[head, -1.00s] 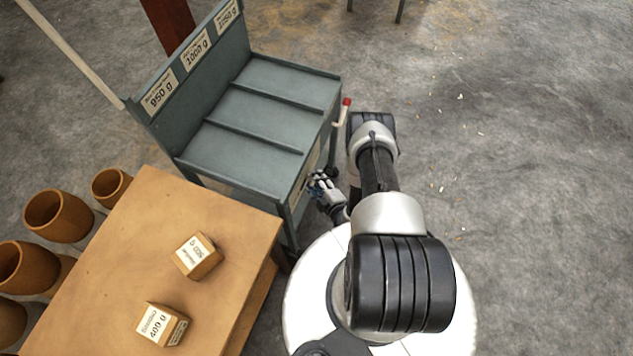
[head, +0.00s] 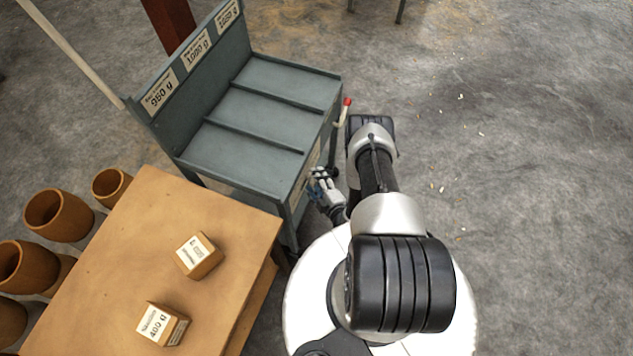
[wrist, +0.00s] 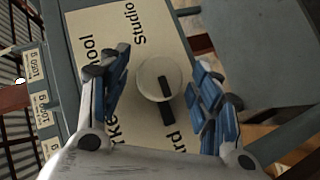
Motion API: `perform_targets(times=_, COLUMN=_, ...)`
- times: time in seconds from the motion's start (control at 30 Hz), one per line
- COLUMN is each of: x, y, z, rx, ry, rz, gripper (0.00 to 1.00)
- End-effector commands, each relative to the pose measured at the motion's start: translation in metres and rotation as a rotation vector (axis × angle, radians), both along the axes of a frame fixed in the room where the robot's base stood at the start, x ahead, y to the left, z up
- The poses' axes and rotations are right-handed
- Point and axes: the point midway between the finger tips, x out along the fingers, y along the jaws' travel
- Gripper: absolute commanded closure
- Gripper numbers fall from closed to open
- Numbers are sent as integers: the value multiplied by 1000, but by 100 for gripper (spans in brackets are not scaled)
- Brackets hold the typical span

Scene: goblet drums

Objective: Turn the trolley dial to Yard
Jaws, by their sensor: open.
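The dial is a round pale knob (wrist: 158,76) with a dark bar across it, on a cream plate on the end of the grey trolley (head: 270,100). In the wrist view the plate (wrist: 190,4) reads "Studio", and partly hidden words end in "hool" and "ard"; another shows "rke". The dark bar's lower end lies near "ard"; I cannot tell which end is the pointer. My gripper (wrist: 160,70) is open, with its blue-padded fingers on either side of the knob, apparently not touching. In the head view my gripper (head: 321,176) is at the trolley's near end, where the knob is hidden.
A wooden table (head: 225,223) with two labelled blocks (head: 198,256) (head: 162,324) stands left of my base. Clay drum bodies (head: 58,215) stand beyond it. A red-tipped handle (head: 346,106) sticks out from the trolley's corner. Open floor lies to the right.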

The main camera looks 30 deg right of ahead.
Motion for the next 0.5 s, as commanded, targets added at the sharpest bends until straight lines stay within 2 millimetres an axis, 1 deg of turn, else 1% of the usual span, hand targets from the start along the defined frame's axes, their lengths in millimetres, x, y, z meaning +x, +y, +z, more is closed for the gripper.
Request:
perform_targets(times=0.17, x=0, y=0, z=0, rx=0, ry=0, rz=0, gripper=42)
perform_targets(times=0.27, x=0, y=0, z=4, rx=0, ry=-1, rz=0, gripper=42)
perform_targets(times=0.37, x=1, y=-1, z=15, rx=1, ry=-1, rz=-1, gripper=42)
perform_targets(times=0.5, x=2, y=-2, z=43, rx=-2, ry=-4, rz=-2, gripper=42)
